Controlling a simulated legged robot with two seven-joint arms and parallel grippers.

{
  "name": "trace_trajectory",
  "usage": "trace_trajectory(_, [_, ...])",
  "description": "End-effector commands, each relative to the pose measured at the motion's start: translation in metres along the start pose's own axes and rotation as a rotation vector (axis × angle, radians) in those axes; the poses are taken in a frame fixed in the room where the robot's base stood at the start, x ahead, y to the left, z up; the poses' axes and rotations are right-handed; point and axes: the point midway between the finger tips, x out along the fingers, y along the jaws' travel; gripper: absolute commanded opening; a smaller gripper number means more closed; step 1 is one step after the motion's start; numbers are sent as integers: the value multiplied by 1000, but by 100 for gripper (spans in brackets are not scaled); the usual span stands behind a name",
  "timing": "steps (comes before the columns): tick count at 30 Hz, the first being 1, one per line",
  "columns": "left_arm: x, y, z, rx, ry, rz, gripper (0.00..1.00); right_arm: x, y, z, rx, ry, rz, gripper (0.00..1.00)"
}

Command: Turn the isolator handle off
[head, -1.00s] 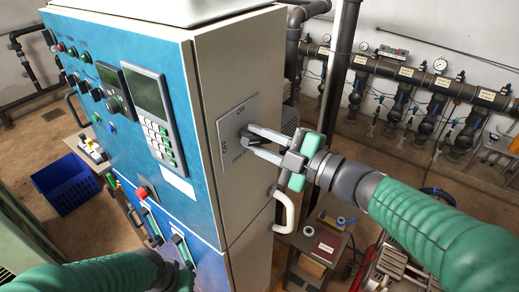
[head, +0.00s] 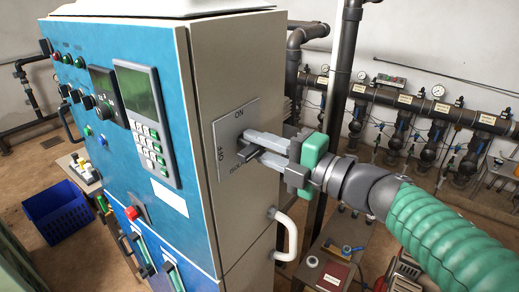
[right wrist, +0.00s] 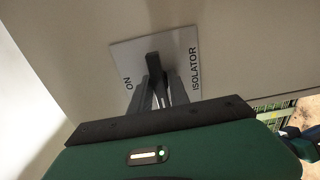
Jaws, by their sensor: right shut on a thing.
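The isolator is a grey plate (head: 236,117) on the side wall of the control cabinet, marked ON at the top, OFF at the left and ISOLATOR along the bottom. Its small dark handle (head: 245,154) is at the plate's middle. My right gripper (head: 255,149) is shut on the handle, reaching in from the right. In the right wrist view the black handle (right wrist: 155,67) stands between the grey fingers, with ON to its left and ISOLATOR to its right. The OFF mark is hidden there. The handle's exact angle is hard to tell. My left gripper is not in view.
The cabinet's blue front (head: 110,120) carries a keypad, knobs and a red button (head: 131,212). A white grab handle (head: 286,235) sticks out below the plate. A low table (head: 335,240) with small items stands at the lower right. Pipes with gauges run along the back wall.

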Motion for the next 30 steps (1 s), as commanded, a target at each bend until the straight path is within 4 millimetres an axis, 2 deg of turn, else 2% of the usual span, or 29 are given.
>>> trace_trajectory(9, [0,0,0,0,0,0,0,1,-3,-1,-1,4,-6,0])
trace_trajectory(10, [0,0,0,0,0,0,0,1,-3,-1,0,4,-7,24])
trace_trajectory(13, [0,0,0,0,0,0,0,1,-3,-1,0,3,-6,36])
trace_trajectory(26, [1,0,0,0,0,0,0,-2,-2,-1,-1,1,-3,36])
trace_trajectory(30, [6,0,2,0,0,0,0,-19,-3,0,-2,-2,-1,36])
